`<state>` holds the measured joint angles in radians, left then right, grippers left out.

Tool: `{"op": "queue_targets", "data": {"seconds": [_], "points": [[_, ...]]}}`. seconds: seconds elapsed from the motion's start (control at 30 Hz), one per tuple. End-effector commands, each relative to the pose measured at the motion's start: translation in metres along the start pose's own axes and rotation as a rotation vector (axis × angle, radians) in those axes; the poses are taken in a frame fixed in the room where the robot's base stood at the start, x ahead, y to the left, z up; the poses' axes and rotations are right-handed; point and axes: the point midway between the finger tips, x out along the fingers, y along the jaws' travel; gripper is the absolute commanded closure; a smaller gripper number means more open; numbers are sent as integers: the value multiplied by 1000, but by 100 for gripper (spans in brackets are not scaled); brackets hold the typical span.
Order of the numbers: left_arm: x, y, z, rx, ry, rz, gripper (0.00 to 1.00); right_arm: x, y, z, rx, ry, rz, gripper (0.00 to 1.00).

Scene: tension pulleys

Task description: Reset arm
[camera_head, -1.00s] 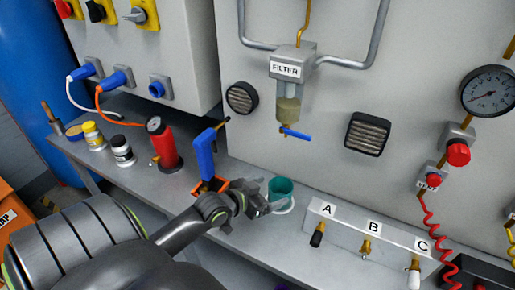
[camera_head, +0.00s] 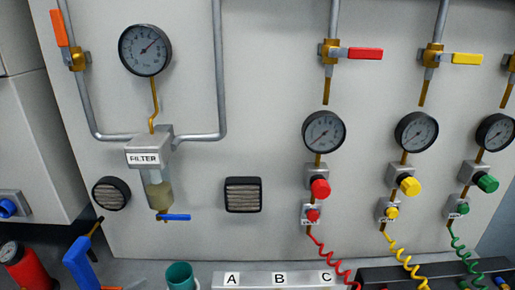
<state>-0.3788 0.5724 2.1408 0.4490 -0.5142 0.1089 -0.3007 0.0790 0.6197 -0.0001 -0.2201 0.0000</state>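The task names an arm, but neither of my arms nor grippers shows in the head view now. The view is filled by a grey panel (camera_head: 270,120). A filter unit (camera_head: 150,160) with a blue-handled drain valve (camera_head: 174,217) hangs at its left. A green cup (camera_head: 180,276) stands on the bench at the bottom edge, partly cut off. Nothing of a gripper shows by the cup.
Red (camera_head: 365,53) and yellow (camera_head: 467,59) valve handles and several gauges sit on the panel. Coiled hoses hang at the lower right. A block labelled A, B, C (camera_head: 272,280), a blue tool (camera_head: 78,262) and a red cylinder (camera_head: 24,266) line the bottom.

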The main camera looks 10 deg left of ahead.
Motion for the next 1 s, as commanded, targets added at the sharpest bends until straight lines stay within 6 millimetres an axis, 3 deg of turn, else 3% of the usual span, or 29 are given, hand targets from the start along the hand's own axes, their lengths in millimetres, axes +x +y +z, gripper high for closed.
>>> {"op": "queue_targets", "data": {"seconds": [0.13,0.27,0.5,0.87,1.0], "points": [[-6,8,14,0,-60,-14,15,0,0,0,0,0,0,14],[-22,23,43,7,-205,-55,15,0,0,0,0,1,0,14],[-72,47,94,-6,-521,-157,15,0,0,0,0,1,0,14],[-143,70,131,-75,-848,-264,15,0,0,-1,0,1,0,14],[-125,64,158,-76,-874,-263,15,0,0,-1,0,2,1,14]]}}
